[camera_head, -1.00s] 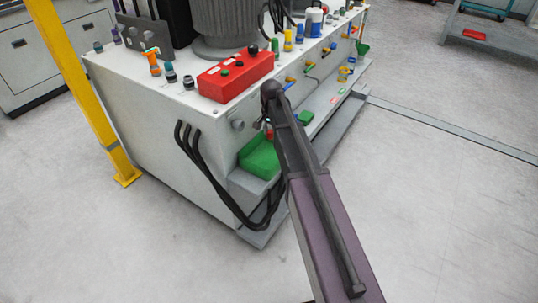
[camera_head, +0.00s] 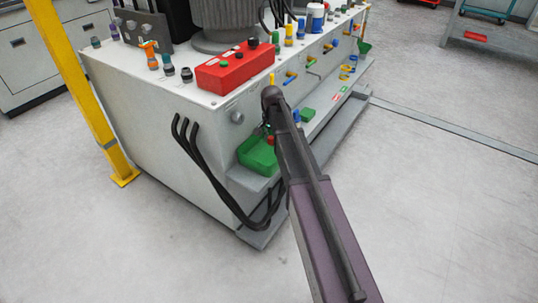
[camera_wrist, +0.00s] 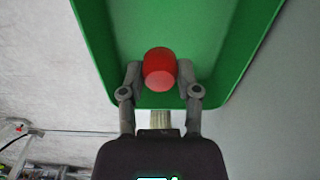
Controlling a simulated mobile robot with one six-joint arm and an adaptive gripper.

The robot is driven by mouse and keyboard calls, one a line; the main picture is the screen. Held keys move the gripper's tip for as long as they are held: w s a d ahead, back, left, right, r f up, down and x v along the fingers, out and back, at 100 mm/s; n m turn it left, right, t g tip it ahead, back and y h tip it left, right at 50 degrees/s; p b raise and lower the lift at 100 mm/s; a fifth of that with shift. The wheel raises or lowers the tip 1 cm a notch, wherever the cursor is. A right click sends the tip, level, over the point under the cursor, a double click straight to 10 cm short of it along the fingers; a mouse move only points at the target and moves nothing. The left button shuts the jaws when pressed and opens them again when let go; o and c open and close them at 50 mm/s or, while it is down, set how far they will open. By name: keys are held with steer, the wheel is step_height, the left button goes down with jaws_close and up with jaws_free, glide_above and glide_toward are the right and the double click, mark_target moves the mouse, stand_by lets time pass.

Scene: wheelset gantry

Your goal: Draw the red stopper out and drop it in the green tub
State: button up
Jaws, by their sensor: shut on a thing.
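The red stopper (camera_wrist: 160,69) sits between the fingertips of my gripper (camera_wrist: 160,82) in the wrist view, and the fingers are shut on it. Behind it the inside of the green tub (camera_wrist: 205,25) fills much of that view, so the stopper is held over or in the tub; its exact height cannot be told. In the head view the green tub (camera_head: 257,155) sits on the ledge at the near end of the machine. The stopper (camera_head: 269,139) shows there as a small red spot at the tub's right side, beside my arm, which hides most of my gripper.
A red control box (camera_head: 235,70) with buttons stands on the machine's top edge. Black hoses (camera_head: 200,160) loop down the near end. A yellow post (camera_head: 85,95) stands at the left. Coloured valves line the machine's front.

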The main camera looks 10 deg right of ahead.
steer(key=shift+f, duration=0.2)
steer(key=o, duration=1)
steer(key=shift+r, duration=0.15)
